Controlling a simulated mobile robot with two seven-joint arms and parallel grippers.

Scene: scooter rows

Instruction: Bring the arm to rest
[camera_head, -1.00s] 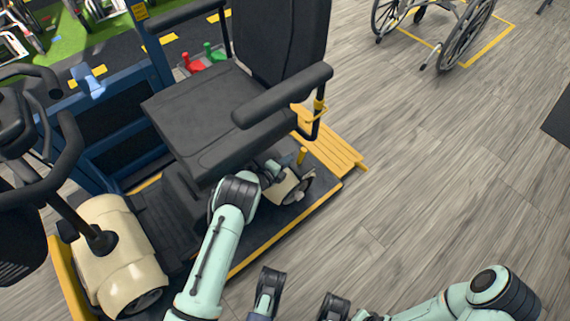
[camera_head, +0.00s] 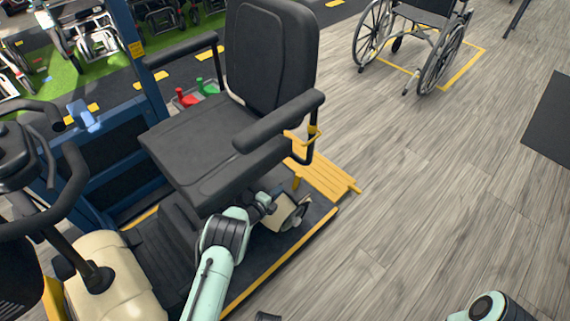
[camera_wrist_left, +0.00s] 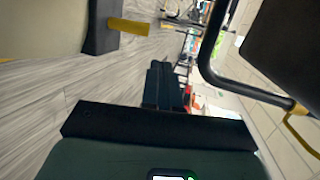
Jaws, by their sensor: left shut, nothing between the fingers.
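My left arm reaches up from the bottom edge in the head view. Its gripper (camera_head: 266,203) is low beside the scooter, under the seat and close to the cream rear wheel cover (camera_head: 284,214). Whether it touches the scooter I cannot tell. In the left wrist view the left gripper (camera_wrist_left: 165,85) shows dark fingers together, with nothing between them. Of my right arm, only a pale green and black joint shows at the bottom right. A dark tip at the bottom edge may belong to the right gripper; its jaws are hidden.
The scooter has a black seat (camera_head: 205,150), an armrest (camera_head: 280,120) and handlebars (camera_head: 40,180). It stands on a dark platform with yellow edges. A yellow slatted ramp (camera_head: 325,178) lies right of it. A wheelchair (camera_head: 420,45) stands farther back.

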